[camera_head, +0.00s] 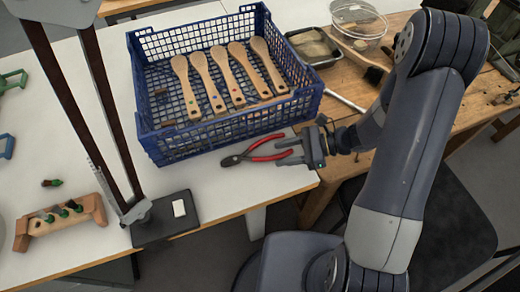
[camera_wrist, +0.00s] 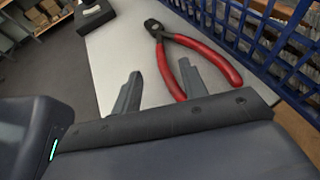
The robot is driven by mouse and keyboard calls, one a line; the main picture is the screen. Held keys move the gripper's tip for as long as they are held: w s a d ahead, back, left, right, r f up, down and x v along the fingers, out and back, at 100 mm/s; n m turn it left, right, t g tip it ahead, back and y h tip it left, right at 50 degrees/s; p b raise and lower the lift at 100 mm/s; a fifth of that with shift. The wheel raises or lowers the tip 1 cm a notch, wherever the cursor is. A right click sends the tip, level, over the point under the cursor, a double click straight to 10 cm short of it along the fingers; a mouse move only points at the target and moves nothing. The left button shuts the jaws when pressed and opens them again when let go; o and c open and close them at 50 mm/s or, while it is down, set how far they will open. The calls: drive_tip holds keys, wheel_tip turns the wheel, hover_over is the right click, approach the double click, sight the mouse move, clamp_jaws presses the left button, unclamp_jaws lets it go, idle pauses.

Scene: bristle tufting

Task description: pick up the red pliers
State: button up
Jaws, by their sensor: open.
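The red pliers (camera_head: 265,151) lie on the white table in front of the blue crate, with their dark jaws pointing left and red handles toward my gripper. My gripper (camera_head: 293,149) is open at the handle end, near the table's corner. In the wrist view the pliers (camera_wrist: 176,42) lie ahead of my gripper (camera_wrist: 158,88), jaws pointing away. One finger stands left of the handles. The other finger overlaps the space between the two handles in the picture. I cannot tell whether either finger touches them.
A blue crate (camera_head: 172,153) holding several wooden spoons stands just behind the pliers; its wall also shows in the wrist view (camera_wrist: 258,45). A dark base with a post (camera_head: 165,218) stands to the left. A wooden block (camera_head: 60,222) is farther left. The table edge is close in front.

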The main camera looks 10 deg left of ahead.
sight(264, 158)
drive_tip(key=shift+x, duration=2.3)
drive_tip(key=shift+w+f, duration=0.1)
drive_tip(key=shift+c, duration=0.4)
clamp_jaws()
